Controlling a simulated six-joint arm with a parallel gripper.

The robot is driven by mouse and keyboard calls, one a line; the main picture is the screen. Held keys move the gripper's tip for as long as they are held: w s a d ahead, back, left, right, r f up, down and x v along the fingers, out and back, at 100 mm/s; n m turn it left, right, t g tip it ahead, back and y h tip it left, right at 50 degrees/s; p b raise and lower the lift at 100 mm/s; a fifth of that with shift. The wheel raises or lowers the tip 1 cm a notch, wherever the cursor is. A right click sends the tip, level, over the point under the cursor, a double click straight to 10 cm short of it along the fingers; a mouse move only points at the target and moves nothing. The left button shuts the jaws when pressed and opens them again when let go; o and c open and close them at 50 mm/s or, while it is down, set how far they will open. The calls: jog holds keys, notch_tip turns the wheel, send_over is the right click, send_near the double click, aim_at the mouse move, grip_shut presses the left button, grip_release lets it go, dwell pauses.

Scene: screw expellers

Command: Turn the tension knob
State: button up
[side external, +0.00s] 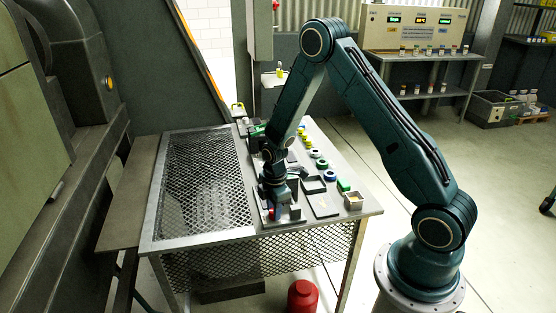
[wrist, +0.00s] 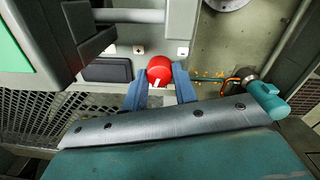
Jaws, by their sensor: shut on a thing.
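The tension knob (wrist: 159,70) is red and round with a white mark on its near side. In the wrist view it sits between the two blue fingers of my gripper (wrist: 158,80), which are shut on it from left and right. In the side view my gripper (side external: 279,196) points down at the front of the workbench, and a small red patch (side external: 271,213), probably the knob, shows beside it. The fingers and arm hide most of the knob there.
The workbench (side external: 215,234) has a mesh left half. In the wrist view a grey housing with a bar (wrist: 130,15) stands close behind the knob.

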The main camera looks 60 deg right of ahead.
jog(key=m, duration=0.4)
jog(key=shift+m, duration=2.1)
jog(key=o, duration=1)
jog(key=shift+w+r, duration=0.1)
jog(key=shift+r, duration=0.05)
jog(key=r, duration=1.3)
jog(key=shift+a+r, duration=0.25)
jog(key=shift+a, duration=0.05)
jog(key=shift+r, duration=0.1)
